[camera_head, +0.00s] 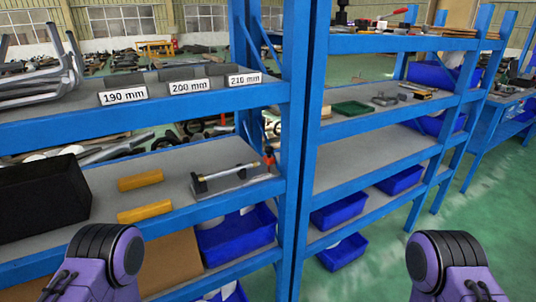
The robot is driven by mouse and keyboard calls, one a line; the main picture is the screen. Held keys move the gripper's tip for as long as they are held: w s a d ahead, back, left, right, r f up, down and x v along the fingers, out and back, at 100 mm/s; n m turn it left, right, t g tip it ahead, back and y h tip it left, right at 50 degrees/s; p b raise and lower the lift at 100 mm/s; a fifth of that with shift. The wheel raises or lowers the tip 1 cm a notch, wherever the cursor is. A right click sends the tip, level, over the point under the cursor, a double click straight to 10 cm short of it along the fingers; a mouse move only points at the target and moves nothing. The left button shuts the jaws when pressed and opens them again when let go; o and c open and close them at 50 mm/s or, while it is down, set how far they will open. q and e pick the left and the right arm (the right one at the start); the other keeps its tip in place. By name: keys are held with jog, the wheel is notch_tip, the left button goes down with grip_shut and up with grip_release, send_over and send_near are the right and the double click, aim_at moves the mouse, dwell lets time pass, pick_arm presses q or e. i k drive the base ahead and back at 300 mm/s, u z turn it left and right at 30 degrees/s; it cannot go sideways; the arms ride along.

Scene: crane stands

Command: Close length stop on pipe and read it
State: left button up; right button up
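A gauge-like device (228,178), perhaps the length stop, lies on the middle shelf of the left blue rack. It has a metal bar, dark end pieces and a light base. An upright part with an orange-red top (269,158) stands at its right end. Two yellow pipes (140,180) (145,211) lie on the same shelf to its left, apart from it. No pipe shows in the device, and no reading can be made out. Neither gripper is in view; only purple and black links of my arms show at the bottom left and right.
Labels for 190 mm (123,96), 200 mm (190,87) and 210 mm (244,79) front dark bins on the upper shelf. A black box (42,198) sits left on the middle shelf. A blue upright (300,130) stands right of the device. Blue bins (236,238) are below.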

aim_at(269, 159)
jog(key=z, duration=1.9)
jog(key=i, duration=1.4)
jog(key=u, duration=2.85)
